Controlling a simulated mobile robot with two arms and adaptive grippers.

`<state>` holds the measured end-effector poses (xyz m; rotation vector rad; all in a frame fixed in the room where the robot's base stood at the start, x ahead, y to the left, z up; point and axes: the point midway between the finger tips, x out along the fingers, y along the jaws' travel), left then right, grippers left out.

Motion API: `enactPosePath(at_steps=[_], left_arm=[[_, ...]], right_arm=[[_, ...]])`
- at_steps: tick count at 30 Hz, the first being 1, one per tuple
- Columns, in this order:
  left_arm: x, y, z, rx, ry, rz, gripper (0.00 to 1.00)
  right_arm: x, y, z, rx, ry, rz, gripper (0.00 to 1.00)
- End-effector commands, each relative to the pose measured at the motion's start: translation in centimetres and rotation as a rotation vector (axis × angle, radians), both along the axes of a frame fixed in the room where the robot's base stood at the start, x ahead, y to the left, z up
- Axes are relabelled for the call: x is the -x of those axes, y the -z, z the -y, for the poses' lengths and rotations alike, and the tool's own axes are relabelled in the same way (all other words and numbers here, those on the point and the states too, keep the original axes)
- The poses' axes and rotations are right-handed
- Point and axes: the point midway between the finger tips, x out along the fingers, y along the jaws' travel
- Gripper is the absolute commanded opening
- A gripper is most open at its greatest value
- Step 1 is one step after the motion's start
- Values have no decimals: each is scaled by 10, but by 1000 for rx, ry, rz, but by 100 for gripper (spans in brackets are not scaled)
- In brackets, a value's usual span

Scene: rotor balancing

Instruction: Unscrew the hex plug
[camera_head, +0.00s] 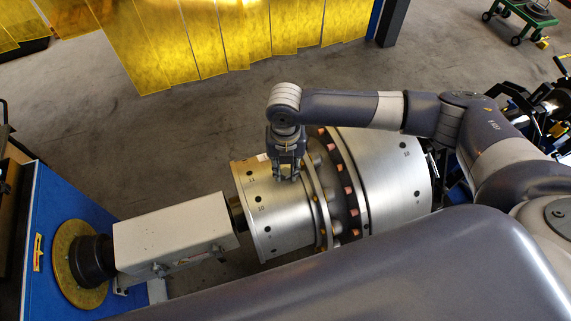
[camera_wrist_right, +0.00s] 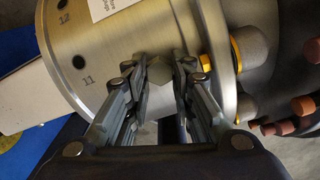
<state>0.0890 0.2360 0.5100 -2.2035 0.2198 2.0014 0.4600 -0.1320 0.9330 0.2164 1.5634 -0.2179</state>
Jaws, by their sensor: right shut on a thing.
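The hex plug (camera_wrist_right: 158,74) is a small grey hexagonal piece between my fingertips in the right wrist view, at the silver rotor's rounded surface. My right gripper (camera_wrist_right: 158,78) is shut on it, with one finger on each side. In the head view my right gripper (camera_head: 287,172) reaches down onto the near-left drum of the rotor (camera_head: 280,220) and hides the plug. The drum carries numbered dark holes, with 11 and 12 showing in the wrist view left of the plug. My left gripper is not in view.
A grey housing (camera_head: 172,232) joins the rotor's left end to a blue stand (camera_head: 55,205). Copper-coloured studs (camera_head: 349,190) ring the rotor right of the gripper. Yellow curtains (camera_head: 200,40) hang at the back. The floor between is clear.

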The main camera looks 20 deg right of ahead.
Motion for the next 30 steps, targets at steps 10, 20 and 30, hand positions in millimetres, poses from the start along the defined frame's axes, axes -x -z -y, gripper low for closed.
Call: enactPosePath(at_steps=[10, 20, 30], left_arm=[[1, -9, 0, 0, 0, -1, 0], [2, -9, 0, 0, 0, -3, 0], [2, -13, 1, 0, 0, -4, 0]], right_arm=[[-3, -2, 1, 1, -422, 6, 0], [-3, -1, 1, 1, -538, 8, 0], [-4, -3, 1, 0, -709, 10, 0]])
